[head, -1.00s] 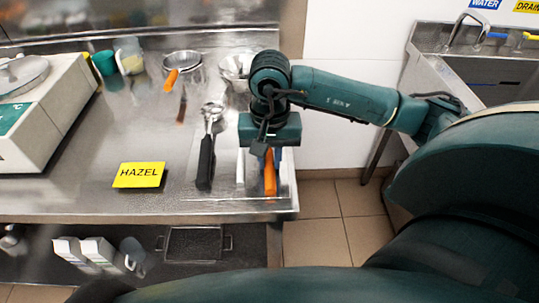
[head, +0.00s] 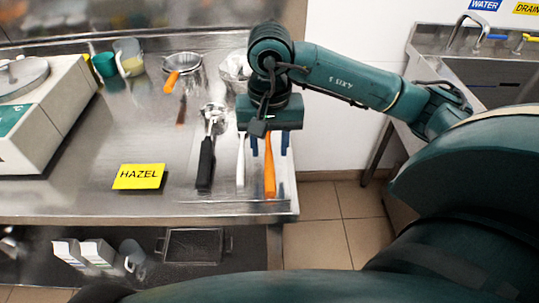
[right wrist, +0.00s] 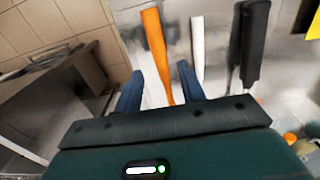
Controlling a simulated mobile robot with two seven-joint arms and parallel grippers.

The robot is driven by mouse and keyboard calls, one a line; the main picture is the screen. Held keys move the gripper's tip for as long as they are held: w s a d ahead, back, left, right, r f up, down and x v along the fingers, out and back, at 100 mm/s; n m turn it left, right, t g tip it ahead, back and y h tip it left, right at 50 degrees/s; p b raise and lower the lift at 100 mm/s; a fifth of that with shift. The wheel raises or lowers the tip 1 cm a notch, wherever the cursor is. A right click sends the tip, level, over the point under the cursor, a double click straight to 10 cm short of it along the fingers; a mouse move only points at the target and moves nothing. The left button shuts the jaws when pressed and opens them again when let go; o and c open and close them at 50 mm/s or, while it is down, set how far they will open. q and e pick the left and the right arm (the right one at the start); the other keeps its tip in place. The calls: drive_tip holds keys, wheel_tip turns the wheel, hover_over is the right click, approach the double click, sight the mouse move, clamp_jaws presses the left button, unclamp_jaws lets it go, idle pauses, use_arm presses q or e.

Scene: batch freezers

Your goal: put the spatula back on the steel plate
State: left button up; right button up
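The spatula, seen as a long orange handle (head: 269,168), lies on the steel plate (head: 223,182) near the table's right front corner. Its far end is hidden under my right gripper. My right gripper (head: 269,145) is above the plate, with its two blue fingers open on either side of the orange handle. The right wrist view shows the orange handle (right wrist: 157,50) running between the spread fingers, with gaps on both sides. My left gripper is not in view.
On the plate, left of the spatula, lie a white-handled tool (head: 240,160) and a black-handled scoop (head: 206,160). A yellow HAZEL card (head: 138,176) and a white machine (head: 50,110) are further left. A strainer (head: 183,68) and cups stand behind.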

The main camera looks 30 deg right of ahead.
wheel_tip(320, 180, up, 8)
drive_tip(key=shift+f+p, duration=0.25)
drive_tip(key=shift+p, duration=0.1)
drive_tip(key=shift+s, duration=0.1)
idle(0.3)
